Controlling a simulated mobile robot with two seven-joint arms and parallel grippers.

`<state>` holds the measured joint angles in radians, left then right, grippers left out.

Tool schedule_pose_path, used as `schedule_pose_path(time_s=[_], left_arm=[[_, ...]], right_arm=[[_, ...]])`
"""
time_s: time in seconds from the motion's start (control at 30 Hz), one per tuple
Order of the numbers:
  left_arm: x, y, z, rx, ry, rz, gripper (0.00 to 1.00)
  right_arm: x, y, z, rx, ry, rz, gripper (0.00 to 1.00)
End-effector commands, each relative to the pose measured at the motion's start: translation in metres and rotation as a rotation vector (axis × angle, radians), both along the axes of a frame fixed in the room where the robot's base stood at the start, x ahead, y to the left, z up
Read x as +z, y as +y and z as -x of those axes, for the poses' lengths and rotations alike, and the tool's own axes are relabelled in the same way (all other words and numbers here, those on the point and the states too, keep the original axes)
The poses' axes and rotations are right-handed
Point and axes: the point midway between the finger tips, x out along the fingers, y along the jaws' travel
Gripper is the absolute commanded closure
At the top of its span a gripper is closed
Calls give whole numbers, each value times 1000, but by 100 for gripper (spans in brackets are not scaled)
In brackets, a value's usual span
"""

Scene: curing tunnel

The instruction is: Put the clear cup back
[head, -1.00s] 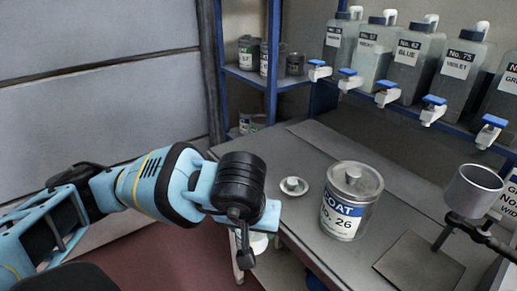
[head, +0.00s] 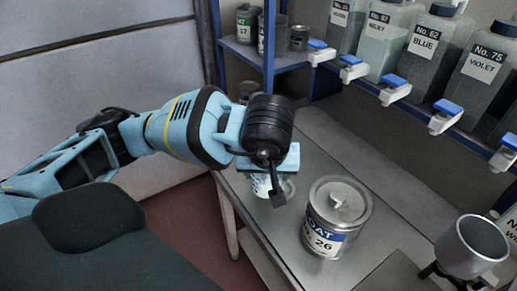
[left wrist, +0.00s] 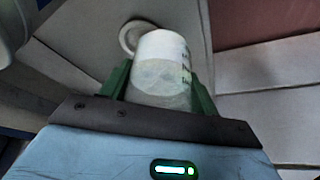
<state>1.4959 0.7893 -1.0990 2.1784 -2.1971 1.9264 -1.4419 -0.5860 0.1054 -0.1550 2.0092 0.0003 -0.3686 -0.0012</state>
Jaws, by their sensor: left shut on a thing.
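My left gripper (head: 268,172) is shut on the clear cup (left wrist: 162,72). In the left wrist view the cup sits between the two green fingers, pale and see-through, with dark print on its right side. In the head view the cup (head: 262,187) shows below the gripper, partly hidden by it, over the table's left edge region. I cannot tell whether it touches the table. My right gripper is not in view.
A lidded metal can marked COAT 26 (head: 336,222) stands on the grey table (head: 300,245), right of the gripper. A grey cup (head: 474,243) is on a stand at front right. Several tapped bottles (head: 431,52) line the upper shelf. Cans stand on the blue rack (head: 269,60).

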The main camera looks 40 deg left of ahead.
Motion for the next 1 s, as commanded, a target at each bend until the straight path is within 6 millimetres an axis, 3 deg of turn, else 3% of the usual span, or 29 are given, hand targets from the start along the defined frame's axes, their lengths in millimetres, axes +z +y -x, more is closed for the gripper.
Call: schedule_pose_path(time_s=[0.23,0.7,1.0], left_arm=[[0,8,-7,4,-2,1,71],[-9,82,-74,6,-2,-1,71],[-13,110,-101,1,-2,1,71]], right_arm=[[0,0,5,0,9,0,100],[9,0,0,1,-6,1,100],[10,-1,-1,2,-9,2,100]])
